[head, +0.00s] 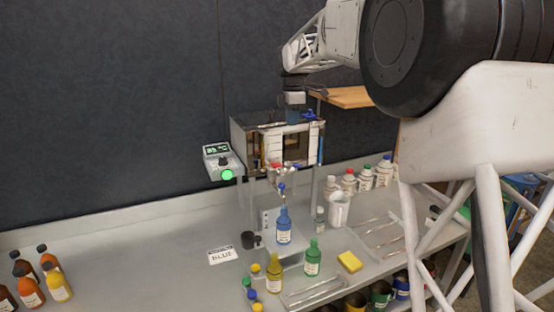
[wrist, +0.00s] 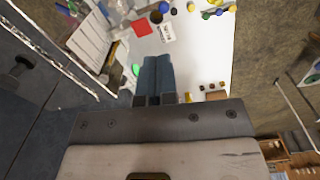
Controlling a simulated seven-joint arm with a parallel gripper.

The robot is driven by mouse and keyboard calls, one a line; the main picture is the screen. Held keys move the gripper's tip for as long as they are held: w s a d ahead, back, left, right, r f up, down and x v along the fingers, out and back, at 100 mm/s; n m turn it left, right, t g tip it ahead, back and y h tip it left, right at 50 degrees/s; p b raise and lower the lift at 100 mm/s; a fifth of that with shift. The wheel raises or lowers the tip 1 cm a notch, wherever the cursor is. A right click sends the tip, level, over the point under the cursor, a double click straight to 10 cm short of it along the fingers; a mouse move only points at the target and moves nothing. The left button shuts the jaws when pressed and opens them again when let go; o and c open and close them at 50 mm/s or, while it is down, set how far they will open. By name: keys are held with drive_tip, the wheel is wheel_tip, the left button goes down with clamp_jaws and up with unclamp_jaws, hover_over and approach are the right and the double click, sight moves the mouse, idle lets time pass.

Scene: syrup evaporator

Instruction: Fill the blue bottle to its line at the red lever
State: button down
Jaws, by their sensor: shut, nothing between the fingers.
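The blue bottle (head: 284,228) stands upright on a low stand below the outlet of the evaporator (head: 280,145). It has a white label and a blue cap-like top; its line and fill level are too small to tell. A small red part (head: 276,165), seemingly the red lever, shows at the evaporator's lower front, above the bottle. My gripper (head: 293,118) is at the evaporator's top, well above the bottle. In the wrist view its blue-grey fingers (wrist: 157,75) are together and hold nothing. I cannot tell whether they touch the evaporator.
A yellow bottle (head: 273,274) and a green bottle (head: 312,258) stand in front of the stand. A card reading BLUE (head: 222,256) lies left. A readout with a green light (head: 222,160) is beside the evaporator. A white jug (head: 339,210) and yellow sponge (head: 350,261) are right. The counter's left-middle is clear.

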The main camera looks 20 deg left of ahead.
drive_tip(key=n, duration=0.2)
hover_over(278, 165)
drive_tip(key=shift+w+a+f, duration=0.2)
drive_tip(key=shift+f, duration=0.25)
drive_tip(key=shift+w+a+f, duration=0.15)
drive_tip(key=shift+f, duration=0.3)
wheel_tip(278, 165, down, 14)
idle(0.4)
drive_tip(key=shift+s+d, duration=0.1)
idle(0.4)
drive_tip(key=shift+s+d+f+t+y, duration=0.1)
drive_tip(key=shift+f+t+y, duration=0.3)
drive_tip(key=shift+t+y, duration=0.1)
drive_tip(key=shift+s+d+f+t+y, duration=0.1)
drive_tip(key=shift+f+t+y, duration=0.3)
drive_tip(key=shift+y, duration=0.1)
drive_tip(key=shift+f+t+y, duration=0.4)
drive_tip(key=shift+f, duration=0.1)
idle(3.6)
